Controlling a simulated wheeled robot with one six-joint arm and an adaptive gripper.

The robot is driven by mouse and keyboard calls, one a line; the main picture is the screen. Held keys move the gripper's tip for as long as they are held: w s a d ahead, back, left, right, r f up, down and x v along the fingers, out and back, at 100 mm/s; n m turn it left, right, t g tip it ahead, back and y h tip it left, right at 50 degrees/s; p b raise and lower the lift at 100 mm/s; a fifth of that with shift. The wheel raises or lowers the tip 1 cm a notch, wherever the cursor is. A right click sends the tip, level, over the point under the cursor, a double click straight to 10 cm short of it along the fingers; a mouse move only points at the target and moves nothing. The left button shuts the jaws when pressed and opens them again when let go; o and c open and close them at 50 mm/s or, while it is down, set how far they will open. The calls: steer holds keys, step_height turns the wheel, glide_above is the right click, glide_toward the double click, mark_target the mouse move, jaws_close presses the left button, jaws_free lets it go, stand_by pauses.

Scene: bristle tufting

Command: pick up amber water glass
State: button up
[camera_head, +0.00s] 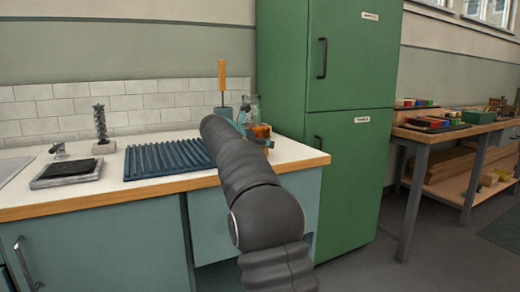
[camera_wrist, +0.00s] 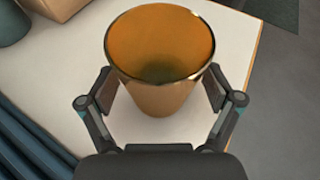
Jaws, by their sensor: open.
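The amber water glass (camera_wrist: 158,92) stands upright on the white counter in the wrist view, its rim towards the camera. My gripper (camera_wrist: 160,88) is open, with one finger pad on the left side of the glass and one on the right. The pads are close to its wall; I cannot tell whether they touch it. In the head view my arm hides most of the gripper and the glass at the counter's right end.
The white counter (camera_head: 295,155) has a wooden front edge. A blue ribbed mat (camera_head: 165,160) lies left of my arm. A blue cup with a wooden-handled tool (camera_head: 222,75) stands behind. A green cabinet (camera_head: 345,180) rises at the right.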

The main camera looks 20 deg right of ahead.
mark_target(259, 132)
steer(key=shift+w+d+f, duration=0.1)
steer(key=shift+w+d, duration=0.1)
steer(key=shift+d, duration=0.1)
steer(key=c, duration=1.5)
steer(key=shift+r+p, duration=1)
steer(key=shift+r, duration=0.9)
steer(key=shift+c, duration=0.2)
steer(key=shift+s+r, duration=0.15)
steer(key=shift+r, duration=0.2)
steer(key=s+d+r, duration=0.2)
steer(key=s+r, duration=0.4)
steer(key=s, duration=0.5)
steer(key=shift+d+r, duration=0.2)
steer(key=shift+r, duration=0.05)
